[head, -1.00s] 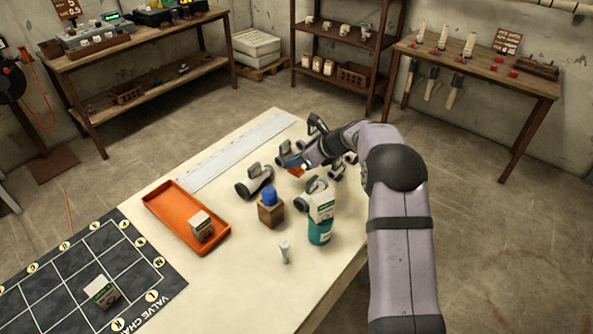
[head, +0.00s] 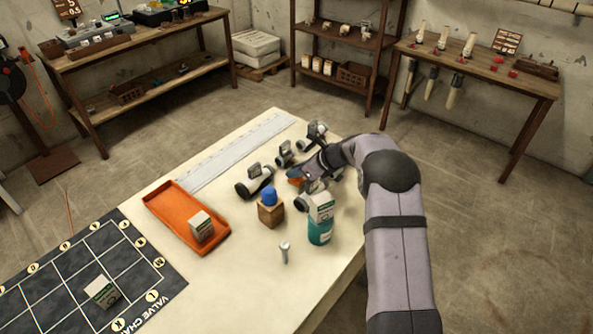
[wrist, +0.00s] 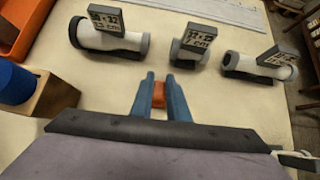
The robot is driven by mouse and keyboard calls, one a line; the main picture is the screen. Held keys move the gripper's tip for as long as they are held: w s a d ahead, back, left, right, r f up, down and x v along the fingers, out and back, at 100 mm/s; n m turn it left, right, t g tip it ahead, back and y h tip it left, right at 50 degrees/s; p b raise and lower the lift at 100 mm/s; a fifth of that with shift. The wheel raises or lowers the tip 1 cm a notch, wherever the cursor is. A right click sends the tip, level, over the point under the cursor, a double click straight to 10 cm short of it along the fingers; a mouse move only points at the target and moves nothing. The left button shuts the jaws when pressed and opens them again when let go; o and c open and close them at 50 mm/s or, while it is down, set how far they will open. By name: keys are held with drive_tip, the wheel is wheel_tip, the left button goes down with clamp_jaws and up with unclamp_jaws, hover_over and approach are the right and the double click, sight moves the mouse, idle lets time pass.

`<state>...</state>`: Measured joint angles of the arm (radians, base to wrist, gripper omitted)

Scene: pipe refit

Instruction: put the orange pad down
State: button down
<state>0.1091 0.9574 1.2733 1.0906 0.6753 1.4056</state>
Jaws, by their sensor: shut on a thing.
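The orange pad (head: 295,181) is small and mostly hidden between my fingers in the head view. In the wrist view the pad (wrist: 159,96) shows as an orange patch between the two blue fingers. My gripper (head: 297,176) is shut on it, over the pale table among the pipe pieces. In the wrist view my gripper (wrist: 160,80) points at bare table just short of the row of tagged pipe pieces. I cannot tell whether the pad touches the table.
Tagged pipe pieces (head: 258,185) stand around my gripper. A wooden block with a blue top (head: 270,211) is to the left and nearer. A teal container (head: 319,232) stands in front. An orange tray (head: 165,212) holds a small box.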

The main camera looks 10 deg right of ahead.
drive_tip(key=c, duration=1.7)
unclamp_jaws()
drive_tip(key=shift+r, duration=0.2)
drive_tip(key=b+v, duration=0.1)
drive_tip(key=v, duration=0.9)
drive_tip(key=shift+s+d+r, duration=0.15)
drive_tip(key=shift+d, duration=0.05)
drive_tip(key=shift+s+d+r, duration=0.3)
drive_tip(key=shift+s+r, duration=0.05)
drive_tip(key=shift+r, duration=0.15)
